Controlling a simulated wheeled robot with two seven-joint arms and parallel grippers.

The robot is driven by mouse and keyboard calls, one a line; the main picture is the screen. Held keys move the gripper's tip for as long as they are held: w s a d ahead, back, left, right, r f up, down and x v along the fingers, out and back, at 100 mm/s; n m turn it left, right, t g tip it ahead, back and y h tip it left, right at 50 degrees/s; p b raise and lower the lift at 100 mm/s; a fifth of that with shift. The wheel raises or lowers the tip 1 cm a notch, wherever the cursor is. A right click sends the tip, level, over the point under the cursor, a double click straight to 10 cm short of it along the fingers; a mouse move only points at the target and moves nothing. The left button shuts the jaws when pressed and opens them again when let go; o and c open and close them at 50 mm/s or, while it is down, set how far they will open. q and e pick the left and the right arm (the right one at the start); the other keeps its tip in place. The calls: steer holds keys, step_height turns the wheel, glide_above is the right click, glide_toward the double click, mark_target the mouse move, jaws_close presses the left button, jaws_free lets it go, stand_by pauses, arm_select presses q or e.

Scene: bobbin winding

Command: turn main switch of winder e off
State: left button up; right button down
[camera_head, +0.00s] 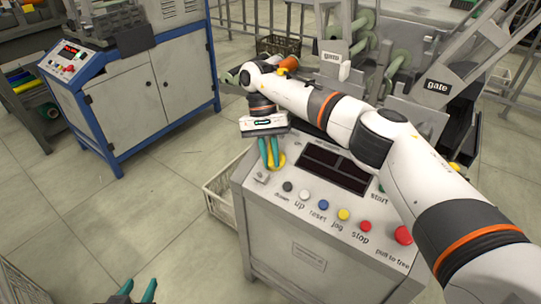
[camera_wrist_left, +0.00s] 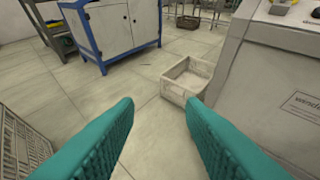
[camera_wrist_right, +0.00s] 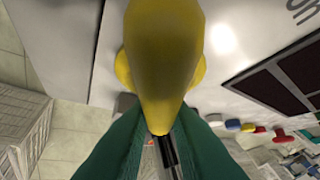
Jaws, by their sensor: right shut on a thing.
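The winder's control panel (camera_head: 325,205) stands in the middle of the head view, with a row of coloured buttons and a dark display. A yellow switch knob (camera_head: 281,160) sits at the panel's left far corner; it fills the upper middle of the right wrist view (camera_wrist_right: 160,60). My right gripper (camera_head: 271,160) points down there, its green fingers shut on the yellow knob. The switch's markings are hidden. My left gripper (camera_head: 135,294) is open and empty at the bottom left of the head view; its spread fingers show in the left wrist view (camera_wrist_left: 160,110).
A red stop button (camera_head: 403,234) is at the panel's right. My right arm crosses above the panel. A pale crate (camera_head: 215,203) is on the floor left of the machine. A blue-framed cabinet (camera_head: 125,100) stands at the left. Open floor lies between them.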

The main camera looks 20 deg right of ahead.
mark_target(270, 156)
steer(key=c, duration=1.4)
jaws_free()
steer(key=shift+o, duration=0.2)
